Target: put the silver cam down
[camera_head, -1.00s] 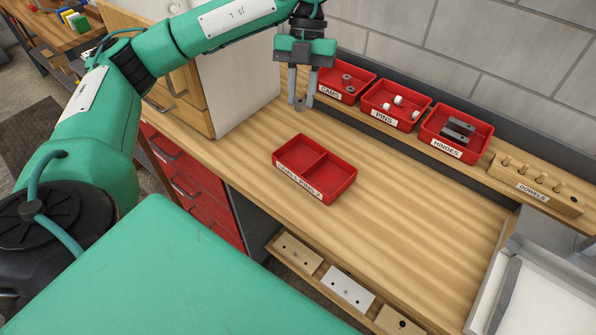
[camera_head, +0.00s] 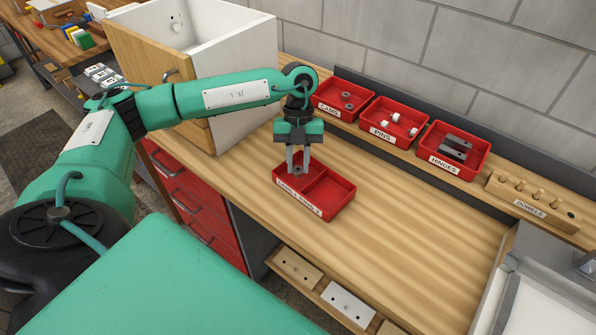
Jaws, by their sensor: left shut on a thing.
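My left gripper (camera_head: 298,168) points down over the left compartment of a red two-part tray (camera_head: 327,213) on the wooden bench. It is shut on the silver cam (camera_head: 298,171), a small grey piece between the fingertips. The fingertips are at or just inside the compartment; I cannot tell whether the cam touches the tray floor. The tray's right compartment looks empty. A label on the tray's front is partly hard to read. My right gripper is not in view.
Red bins labelled CAMS (camera_head: 343,99), PINS (camera_head: 395,122) and HINGES (camera_head: 452,149) stand along the back, beside a DOWELS block (camera_head: 533,195). A white cabinet with a wooden front (camera_head: 195,75) stands left of the tray. The bench right of the tray is clear.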

